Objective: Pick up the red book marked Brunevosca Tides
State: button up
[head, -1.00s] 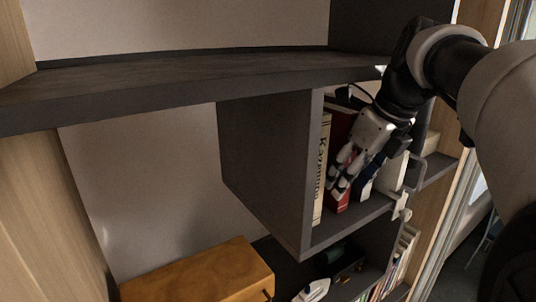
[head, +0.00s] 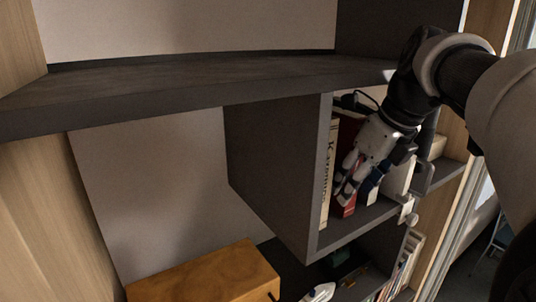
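A red book (head: 347,131) stands upright in the small dark cubby, to the right of a cream book (head: 329,172) with black lettering on its spine. Its title cannot be read, as my gripper covers most of its spine. My gripper (head: 345,190) is inside the cubby opening, with its fingers in front of the lower part of the red book. I cannot tell whether the fingers touch the book or have it between them.
The dark cubby wall (head: 276,170) is close on the left, and a thick dark shelf (head: 200,85) runs above. White items stand to the right of my gripper. A wooden box (head: 205,275) sits below on the lower left.

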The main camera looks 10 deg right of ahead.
grip_shut()
dwell(0.3)
dwell(0.3)
